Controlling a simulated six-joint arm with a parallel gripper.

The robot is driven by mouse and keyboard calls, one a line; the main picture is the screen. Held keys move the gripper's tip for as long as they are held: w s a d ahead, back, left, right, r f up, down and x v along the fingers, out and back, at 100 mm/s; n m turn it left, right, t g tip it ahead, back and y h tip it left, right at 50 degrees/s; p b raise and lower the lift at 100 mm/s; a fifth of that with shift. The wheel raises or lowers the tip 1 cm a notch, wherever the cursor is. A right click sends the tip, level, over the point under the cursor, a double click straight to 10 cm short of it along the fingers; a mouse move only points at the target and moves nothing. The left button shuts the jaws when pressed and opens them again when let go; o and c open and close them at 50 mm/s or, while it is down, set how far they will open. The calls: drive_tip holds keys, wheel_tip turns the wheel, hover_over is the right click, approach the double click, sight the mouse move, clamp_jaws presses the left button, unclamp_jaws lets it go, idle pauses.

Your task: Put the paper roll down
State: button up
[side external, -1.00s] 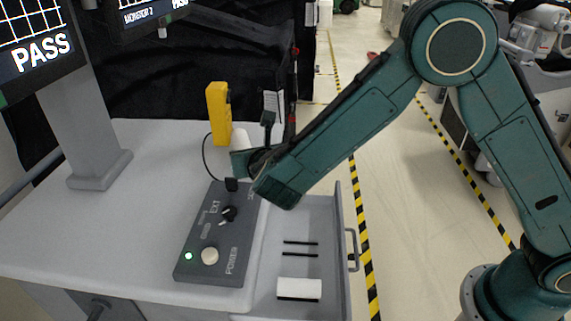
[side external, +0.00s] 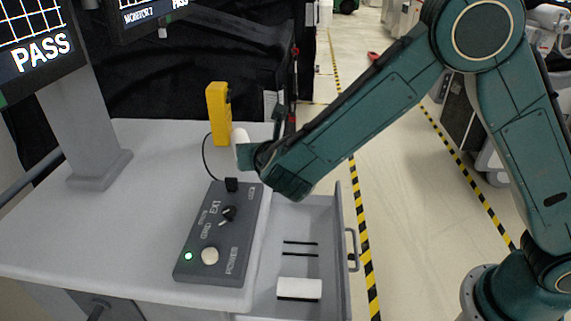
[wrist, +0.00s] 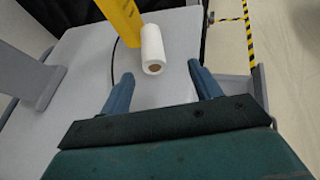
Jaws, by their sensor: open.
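The white paper roll (wrist: 152,45) stands on the grey cart top, right beside the yellow device, in the wrist view. Its brown core faces my gripper. In the side view the roll (side external: 240,136) shows as a small white piece, partly hidden behind my gripper. My gripper (wrist: 160,72) is open and empty, its two blue-green fingers spread apart. The roll is ahead of the fingertips, with a gap between. In the side view my gripper (side external: 247,155) is above the rear right of the cart top.
The yellow device (side external: 218,114) stands behind with a black cable. A grey control box (side external: 219,240) with a knob and lit green lamp sits in front. An open drawer (side external: 346,245) at the right holds a white block (side external: 299,289) and two black rods. A monitor post (side external: 88,125) stands left.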

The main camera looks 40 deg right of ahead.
drive_tip(key=s+d+r+m+g+y, duration=0.1)
drive_tip(key=s+d+r+m+g, duration=0.1)
drive_tip(key=s+d+r+m, duration=0.5)
drive_tip(key=s+d+r+m+g+y, duration=0.1)
drive_tip(key=s+d+r+m+g, duration=0.1)
drive_tip(key=s+d+m, duration=0.55)
drive_tip(key=s+r+m+g+y, duration=0.2)
drive_tip(key=s+m+y, duration=0.1)
drive_tip(key=s+m, duration=1.2)
drive_tip(key=s, duration=0.5)
drive_tip(key=shift+s+m+g, duration=0.15)
drive_tip(key=shift+m+g, duration=0.15)
drive_tip(key=shift+m, duration=0.05)
drive_tip(key=shift+o, duration=0.7)
drive_tip(key=shift+d, duration=0.1)
